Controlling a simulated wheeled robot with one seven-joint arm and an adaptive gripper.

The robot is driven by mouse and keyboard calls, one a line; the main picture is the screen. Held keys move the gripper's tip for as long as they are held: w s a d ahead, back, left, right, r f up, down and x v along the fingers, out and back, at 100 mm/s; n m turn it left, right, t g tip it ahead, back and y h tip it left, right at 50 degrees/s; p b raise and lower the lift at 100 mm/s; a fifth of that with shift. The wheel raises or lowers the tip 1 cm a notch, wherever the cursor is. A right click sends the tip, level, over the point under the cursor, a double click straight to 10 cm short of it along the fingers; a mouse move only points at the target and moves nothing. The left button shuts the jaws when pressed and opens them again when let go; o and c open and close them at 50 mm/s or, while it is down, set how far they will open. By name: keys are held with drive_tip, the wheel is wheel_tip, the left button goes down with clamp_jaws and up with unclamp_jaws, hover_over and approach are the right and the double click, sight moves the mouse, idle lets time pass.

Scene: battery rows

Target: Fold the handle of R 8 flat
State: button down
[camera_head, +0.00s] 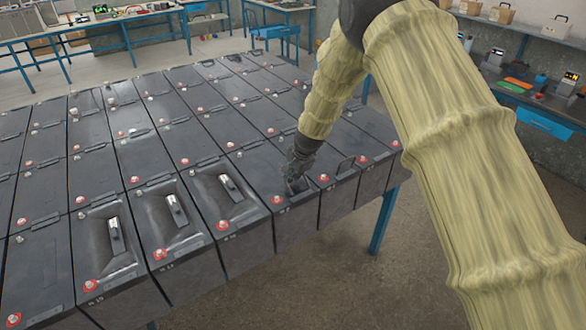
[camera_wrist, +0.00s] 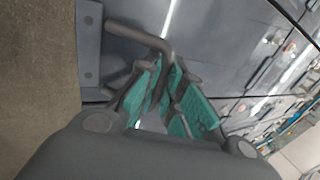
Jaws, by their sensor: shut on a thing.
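My gripper (camera_head: 297,184) is down at the top of a dark grey battery (camera_head: 290,222) in the front row. The label on its front edge is too small to read surely. In the wrist view my gripper (camera_wrist: 168,82), with green finger pads, is closed at the bent grey bar of a handle (camera_wrist: 138,35). The handle stands out from the battery top, and the fingers hide part of it. In the head view my gripper mostly covers this handle.
Batteries to the left have pale handles (camera_head: 176,209) in recessed tops, close to my gripper. Red-ringed terminals (camera_head: 222,225) stand along the front edges. Open floor (camera_head: 430,260) lies right of the blue-legged table.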

drive_tip(key=shift+w+a+f+g+h+p, duration=0.15)
drive_tip(key=shift+f+g+h+p, duration=0.15)
drive_tip(key=shift+g+h+p, duration=0.25)
drive_tip(key=shift+w+a+f+g+h+p, duration=0.15)
drive_tip(key=shift+f+g+h+p, duration=0.25)
drive_tip(key=shift+f+g+h, duration=0.5)
drive_tip(key=shift+r+g+y, duration=0.2)
drive_tip(key=shift+g+y, duration=0.05)
drive_tip(key=c, duration=1.6)
unclamp_jaws()
drive_tip(key=shift+o, duration=0.2)
drive_tip(key=shift+r, duration=0.1)
drive_tip(key=shift+w, duration=0.1)
drive_tip(key=shift+r, duration=0.35)
drive_tip(key=r, duration=1.1)
drive_tip(key=shift+s+d+r, duration=0.1)
drive_tip(key=shift+s+d, duration=0.15)
drive_tip(key=shift+s, duration=0.15)
